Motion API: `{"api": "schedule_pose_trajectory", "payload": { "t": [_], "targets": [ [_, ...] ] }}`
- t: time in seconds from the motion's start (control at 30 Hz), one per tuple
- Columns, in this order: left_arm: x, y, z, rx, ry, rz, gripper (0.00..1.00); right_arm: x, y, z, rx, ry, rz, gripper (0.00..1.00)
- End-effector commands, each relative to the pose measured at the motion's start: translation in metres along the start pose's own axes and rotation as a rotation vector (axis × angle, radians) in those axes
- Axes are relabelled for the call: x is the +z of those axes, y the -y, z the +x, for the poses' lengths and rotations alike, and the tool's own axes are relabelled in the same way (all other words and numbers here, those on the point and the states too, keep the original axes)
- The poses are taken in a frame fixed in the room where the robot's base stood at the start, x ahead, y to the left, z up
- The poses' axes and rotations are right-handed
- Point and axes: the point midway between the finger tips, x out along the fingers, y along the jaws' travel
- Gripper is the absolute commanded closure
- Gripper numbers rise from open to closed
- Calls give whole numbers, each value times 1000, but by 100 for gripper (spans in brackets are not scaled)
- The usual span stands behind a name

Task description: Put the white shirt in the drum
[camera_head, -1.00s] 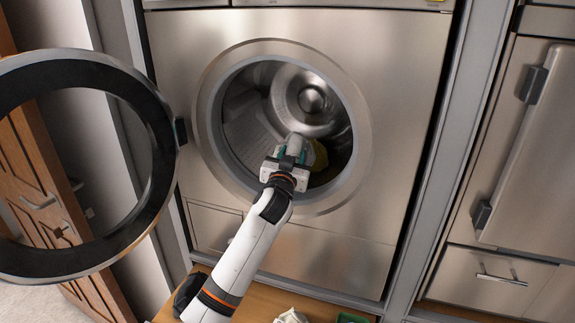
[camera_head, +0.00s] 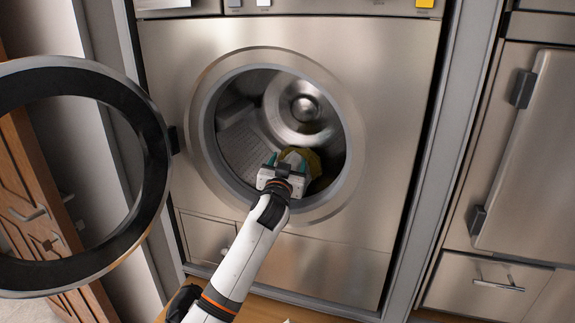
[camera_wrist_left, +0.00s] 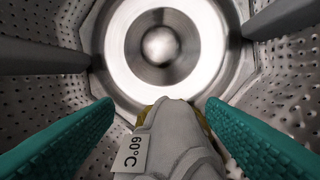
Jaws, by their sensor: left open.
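The white shirt (camera_head: 294,157) is a folded whitish cloth inside the drum (camera_head: 238,148), low at the right. In the left wrist view, the shirt (camera_wrist_left: 178,138) bears a label reading 60°C and lies between my two teal fingers. My left gripper (camera_head: 287,162) reaches through the round opening and is open, with a finger on each side of the shirt. In the left wrist view, the gripper (camera_wrist_left: 158,104) faces the drum's shiny back hub. Whether the fingers touch the cloth is unclear. My right gripper is not in view.
A yellow-olive cloth (camera_head: 322,171) lies in the drum beside and behind the shirt. The round door (camera_head: 152,165) stands open at the left. The steel rim (camera_head: 361,150) surrounds the opening. A wooden bench edge (camera_head: 268,309) is below. The drum's left side looks empty.

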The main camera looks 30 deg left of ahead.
Motion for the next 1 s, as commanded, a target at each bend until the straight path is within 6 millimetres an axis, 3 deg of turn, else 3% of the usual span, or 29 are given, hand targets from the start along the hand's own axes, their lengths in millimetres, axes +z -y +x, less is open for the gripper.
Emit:
{"api": "schedule_pose_trajectory", "payload": {
  "t": [0.23,0.5,0.7,1.0],
  "targets": [
    [-2,1,-21,-2,0,-1,35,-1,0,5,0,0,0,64],
    [-3,1,-77,-2,1,-2,35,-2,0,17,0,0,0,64],
    [-1,1,-108,-2,2,-2,35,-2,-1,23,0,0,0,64],
    [0,0,-120,0,2,0,35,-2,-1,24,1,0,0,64]
  ]
}}
